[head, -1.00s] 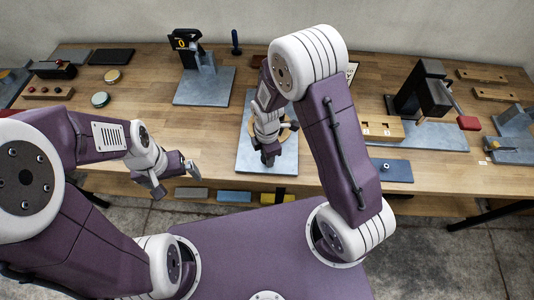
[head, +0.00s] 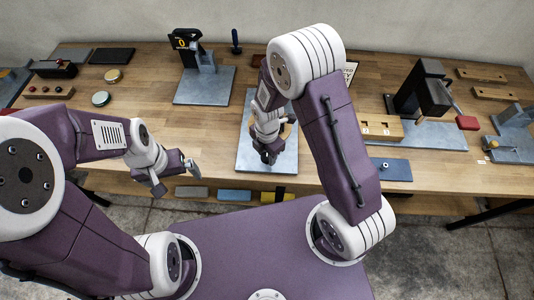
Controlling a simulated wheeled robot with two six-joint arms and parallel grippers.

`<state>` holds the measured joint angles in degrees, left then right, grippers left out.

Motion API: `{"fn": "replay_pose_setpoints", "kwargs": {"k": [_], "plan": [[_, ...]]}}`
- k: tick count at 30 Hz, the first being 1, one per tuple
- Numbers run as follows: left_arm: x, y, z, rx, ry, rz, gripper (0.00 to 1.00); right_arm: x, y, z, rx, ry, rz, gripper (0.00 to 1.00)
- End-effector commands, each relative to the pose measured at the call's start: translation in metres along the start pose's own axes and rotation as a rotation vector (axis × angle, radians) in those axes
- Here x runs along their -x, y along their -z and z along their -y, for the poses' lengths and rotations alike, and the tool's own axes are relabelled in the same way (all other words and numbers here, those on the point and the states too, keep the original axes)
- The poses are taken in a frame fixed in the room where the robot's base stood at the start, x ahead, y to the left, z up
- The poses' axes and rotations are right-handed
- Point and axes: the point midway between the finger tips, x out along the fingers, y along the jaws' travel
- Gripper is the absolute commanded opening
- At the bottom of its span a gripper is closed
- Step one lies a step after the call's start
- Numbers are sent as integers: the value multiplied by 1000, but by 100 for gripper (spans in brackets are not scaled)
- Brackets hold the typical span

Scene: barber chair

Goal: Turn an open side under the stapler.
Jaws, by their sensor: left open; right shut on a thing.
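My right gripper (head: 268,155) points down over a grey plate (head: 257,162) in the middle of the bench. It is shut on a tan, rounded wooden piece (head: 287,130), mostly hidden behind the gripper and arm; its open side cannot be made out. My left gripper (head: 176,180) is open and empty in front of the bench's near edge, left of that plate. No stapler is clearly identifiable: a black upright device with a yellow ring mark (head: 183,42) stands at the back left, and a black press with a red-ended lever (head: 432,92) stands at the right.
Round tins (head: 101,99) and a wooden rack (head: 49,92) lie at the left. Bare bench top (head: 140,110) shows between the tins and the middle plate.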

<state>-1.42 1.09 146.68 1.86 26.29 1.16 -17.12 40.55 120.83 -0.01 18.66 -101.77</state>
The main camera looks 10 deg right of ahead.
Motion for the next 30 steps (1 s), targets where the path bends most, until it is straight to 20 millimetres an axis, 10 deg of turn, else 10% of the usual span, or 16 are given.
{"fn": "replay_pose_setpoints", "kwargs": {"k": [4, 5, 7, 17, 30], "plan": [[0, 0, 0, 0, 0, 0, 100, 1, 0, -2, -1, -5, 1, 0], [0, 0, 0, 0, 0, 0, 100, 1, 0, -2, -1, -5, 1, 48], [0, 0, 0, 0, 0, 0, 100, 1, 0, -1, -1, -4, 1, 61], [0, 0, 0, 0, 0, 0, 100, 4, 0, -1, -1, -4, 1, 61], [-3, 0, 0, 0, 0, 0, 100, 86, 0, -1, -1, -6, 1, 61]]}}
